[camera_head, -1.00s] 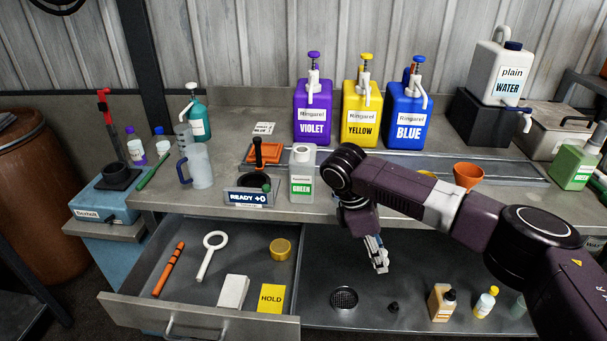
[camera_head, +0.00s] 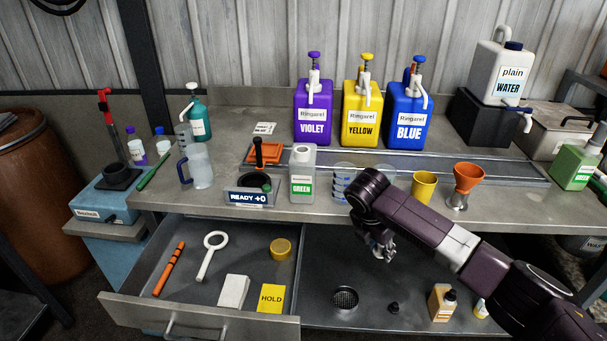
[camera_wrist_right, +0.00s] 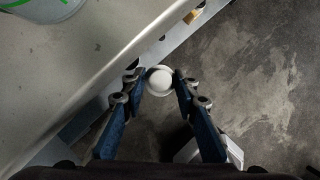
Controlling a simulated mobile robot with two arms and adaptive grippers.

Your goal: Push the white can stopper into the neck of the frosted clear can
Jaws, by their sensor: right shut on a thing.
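The frosted clear can (camera_head: 302,183) with a green-lettered label stands upright near the front of the bench, left of centre. Its short neck (camera_head: 301,152) is on top, and I see no stopper in it. My right gripper (camera_head: 382,252) hangs in front of the bench edge, lower and to the right of the can, over the space beside the drawer. In the right wrist view my right gripper (camera_wrist_right: 159,82) is shut on the round white can stopper (camera_wrist_right: 159,80), held between the fingertips. The stopper is hidden or too small in the head view. My left gripper is not in view.
A clear ringed cup (camera_head: 342,183), a yellow cup (camera_head: 423,187) and an orange funnel (camera_head: 468,177) stand right of the can. The READY sign (camera_head: 247,197) is close on its left. The open drawer (camera_head: 200,310) juts out below. Violet, yellow and blue dispensers line the back.

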